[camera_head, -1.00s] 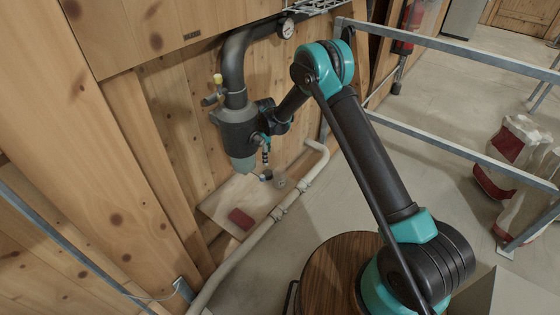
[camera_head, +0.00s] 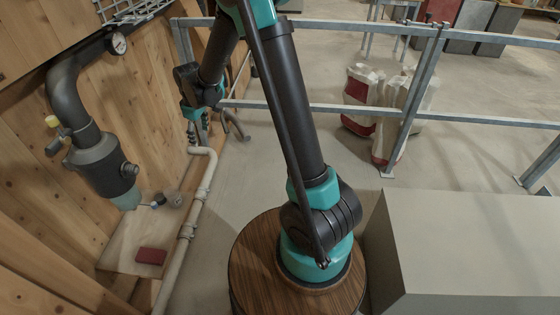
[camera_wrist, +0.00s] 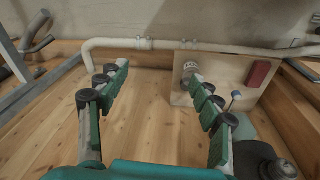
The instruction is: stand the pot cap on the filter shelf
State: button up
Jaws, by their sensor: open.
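The filter shelf is a pale wooden board (camera_head: 128,240) low by the wall, also in the wrist view (camera_wrist: 223,72). On it a small silver-grey ringed cylinder (camera_head: 177,201) sits near the pipe; it shows in the wrist view (camera_wrist: 190,70) near the right fingertip. I cannot tell whether it is the pot cap. A dark round cap-like part (camera_head: 129,170) is on the side of the grey filter pot (camera_head: 97,165) above the shelf. My gripper (camera_wrist: 160,72) is open with nothing between its fingers; in the head view (camera_head: 198,128) it hangs right of the pot.
A dark red block (camera_head: 151,256) lies on the shelf. A small blue-topped stalk (camera_wrist: 235,96) stands out near the pot. A pale pipe (camera_head: 186,230) runs along the shelf's right side.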

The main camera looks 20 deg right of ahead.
jog(key=s+d+r+m+t, duration=0.1)
jog(key=s+d+r+m, duration=0.2)
jog(key=s+d, duration=0.35)
jog(key=s+d+r+m, duration=0.25)
jog(key=s+d, duration=0.25)
jog(key=d, duration=0.3)
jog(key=s+d+f+m+t, duration=0.1)
jog(key=s+d+m, duration=0.5)
jog(key=s, duration=0.8)
jog(key=d+f, duration=0.1)
jog(key=d, duration=0.1)
jog(key=shift+d+f+t+h, duration=0.25)
jog(key=shift+d+t+h, duration=0.05)
jog(key=shift+d+h, duration=0.1)
jog(key=shift+a, duration=0.1)
